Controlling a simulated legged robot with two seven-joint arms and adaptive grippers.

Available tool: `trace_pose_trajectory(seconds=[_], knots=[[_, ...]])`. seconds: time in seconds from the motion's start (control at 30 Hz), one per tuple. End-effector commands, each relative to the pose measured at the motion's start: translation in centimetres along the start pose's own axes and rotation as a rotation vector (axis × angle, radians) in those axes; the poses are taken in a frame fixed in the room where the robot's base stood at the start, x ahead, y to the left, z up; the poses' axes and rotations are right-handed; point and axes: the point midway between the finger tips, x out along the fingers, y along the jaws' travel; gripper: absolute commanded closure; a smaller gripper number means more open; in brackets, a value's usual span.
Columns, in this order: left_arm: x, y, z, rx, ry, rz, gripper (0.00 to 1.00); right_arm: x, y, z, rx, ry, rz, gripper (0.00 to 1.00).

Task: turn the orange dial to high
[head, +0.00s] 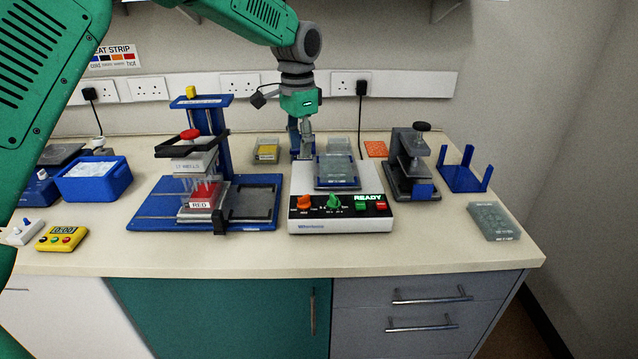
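The orange dial (304,202) is on the left of the front panel of a white device (340,226). The setting it points to is too small to read. A green dial (334,202) is beside it, then a green button (361,205) and a red button (381,206). The display (369,197) reads READY. My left gripper (303,152) points down above the device's back left, behind the orange dial and apart from it. Its fingers are too small to tell open from shut. My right gripper is not in view.
A clear plate on a blue holder (338,184) sits on top of the device. A blue stand with a pipette head (205,150) is at left, a grey press (412,165) at right. A yellow timer (62,237) is far left. The bench's front strip is clear.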

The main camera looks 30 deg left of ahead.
Motion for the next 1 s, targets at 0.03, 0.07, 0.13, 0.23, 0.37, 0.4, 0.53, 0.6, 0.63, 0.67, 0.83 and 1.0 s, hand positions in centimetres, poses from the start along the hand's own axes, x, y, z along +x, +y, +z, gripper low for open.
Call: trace_pose_trajectory(seconds=[0.03, 0.07, 0.13, 0.23, 0.37, 0.4, 0.53, 0.6, 0.63, 0.67, 0.83, 1.0], knots=[[0.0, -0.1, 0.1, 0.001, -0.003, 0.0, 0.72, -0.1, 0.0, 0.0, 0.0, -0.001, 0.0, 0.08], [0.2, 0.0, 0.1, 0.002, -0.005, 0.0, 0.72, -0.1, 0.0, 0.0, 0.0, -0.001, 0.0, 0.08], [0.9, 0.2, 0.1, 0.002, -0.007, -0.001, 0.72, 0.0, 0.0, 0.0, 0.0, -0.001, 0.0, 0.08], [2.6, 0.4, 0.1, 0.002, -0.008, -0.001, 0.72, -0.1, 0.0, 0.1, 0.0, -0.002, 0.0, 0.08], [5.5, 0.2, 0.0, 0.003, -0.008, 0.0, 0.72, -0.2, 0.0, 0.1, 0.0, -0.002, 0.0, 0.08], [6.5, 0.1, 0.0, 0.003, -0.008, 0.001, 0.72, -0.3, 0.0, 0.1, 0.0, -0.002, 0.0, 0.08], [9.3, -0.1, 0.0, 0.001, -0.007, 0.003, 0.72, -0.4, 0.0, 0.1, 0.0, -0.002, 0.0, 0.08], [10.6, -0.1, 0.1, 0.001, -0.005, 0.002, 0.72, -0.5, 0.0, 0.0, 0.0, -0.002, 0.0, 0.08], [11.1, -0.1, 0.1, 0.001, -0.006, 0.002, 0.72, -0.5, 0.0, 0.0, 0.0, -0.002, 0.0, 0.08], [11.5, -0.1, 0.2, 0.0, -0.005, 0.002, 0.72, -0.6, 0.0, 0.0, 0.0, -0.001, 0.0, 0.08], [13.1, 0.0, 0.1, 0.001, -0.003, 0.0, 0.72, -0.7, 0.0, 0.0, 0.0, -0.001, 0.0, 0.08], [13.6, 0.1, 0.0, 0.002, -0.003, -0.002, 0.72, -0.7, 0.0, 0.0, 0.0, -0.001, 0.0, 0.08]])
